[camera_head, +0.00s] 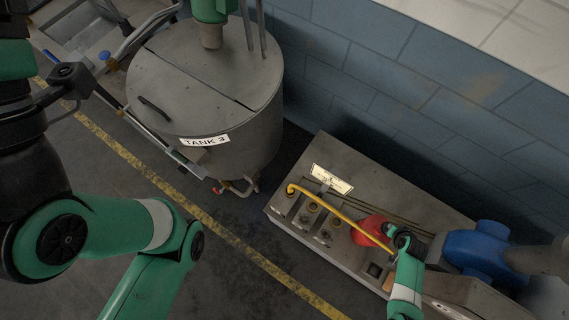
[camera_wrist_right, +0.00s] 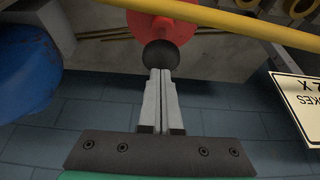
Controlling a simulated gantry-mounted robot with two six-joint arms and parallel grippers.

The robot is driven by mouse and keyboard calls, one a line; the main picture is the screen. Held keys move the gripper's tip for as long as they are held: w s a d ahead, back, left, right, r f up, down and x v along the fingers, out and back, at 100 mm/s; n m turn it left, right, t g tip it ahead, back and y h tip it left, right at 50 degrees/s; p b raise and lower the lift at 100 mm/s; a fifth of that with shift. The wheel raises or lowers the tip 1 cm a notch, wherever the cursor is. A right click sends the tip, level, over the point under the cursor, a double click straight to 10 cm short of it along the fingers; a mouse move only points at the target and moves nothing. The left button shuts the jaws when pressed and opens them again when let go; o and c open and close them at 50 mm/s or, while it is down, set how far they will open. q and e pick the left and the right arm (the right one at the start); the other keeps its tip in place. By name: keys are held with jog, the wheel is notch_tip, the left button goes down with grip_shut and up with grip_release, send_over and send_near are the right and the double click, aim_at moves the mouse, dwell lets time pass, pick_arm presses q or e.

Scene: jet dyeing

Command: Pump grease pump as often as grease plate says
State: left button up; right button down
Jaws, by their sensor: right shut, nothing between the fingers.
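The grease pump shows as a red body (camera_head: 370,230) on the grey machine bench; its red part also shows at the top of the right wrist view (camera_wrist_right: 165,25). A dark round knob (camera_wrist_right: 160,55) sits on its near side. My right gripper (camera_head: 391,232) is beside the red body; in the wrist view its fingers (camera_wrist_right: 162,72) are shut and empty, tips at the knob. I cannot tell whether they touch it. The cream grease plate (camera_head: 332,179) lies on the bench; it is cut off and upside down in the wrist view (camera_wrist_right: 300,105), showing "OKES" and an "X". My left gripper is out of view.
A yellow pipe (camera_head: 335,208) runs across the bench to the red body, passing close in the wrist view (camera_wrist_right: 235,22). A blue motor housing (camera_head: 476,250) stands right of my right gripper. Tank 3 (camera_head: 245,135) stands left of the bench. A blue block wall (camera_head: 400,90) is behind.

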jog(key=shift+f+b, duration=1.85)
jog(key=shift+f, duration=0.2)
jog(key=shift+r+p, duration=2.4)
jog(key=shift+r, duration=0.2)
jog(key=shift+f, duration=0.15)
jog(key=shift+f+b, duration=2.3)
jog(key=shift+b, duration=0.1)
jog(key=shift+r+p, duration=2.3)
jog(key=shift+r, duration=0.1)
notch_tip(320, 180, up, 6)
jog(key=p, duration=0.5)
jog(key=shift+p, duration=0.35)
